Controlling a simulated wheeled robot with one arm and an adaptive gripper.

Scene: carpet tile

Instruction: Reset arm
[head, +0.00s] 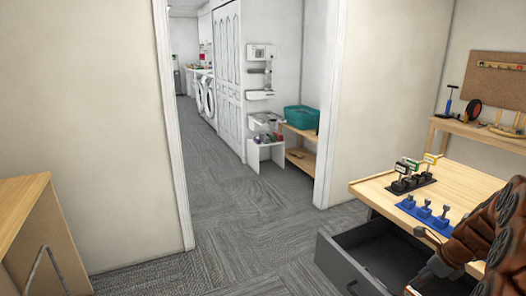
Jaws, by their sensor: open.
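My arm (495,235), with a brown ribbed surface, comes in from the right edge of the head view. My gripper (418,264) is at its lower left end, near the bottom right of the picture. It is open, with nothing seen between its fingers. It appears in front of the open dark grey drawer (345,266) and the front edge of the wooden workbench (380,192). The picture does not show whether it touches either. The bottom edge cuts off part of the arm.
A shelf with more tools (480,128) is behind. A wooden cabinet (30,225) stands at left. Carpet (230,240) is clear through the doorway, past a teal bin (301,117).

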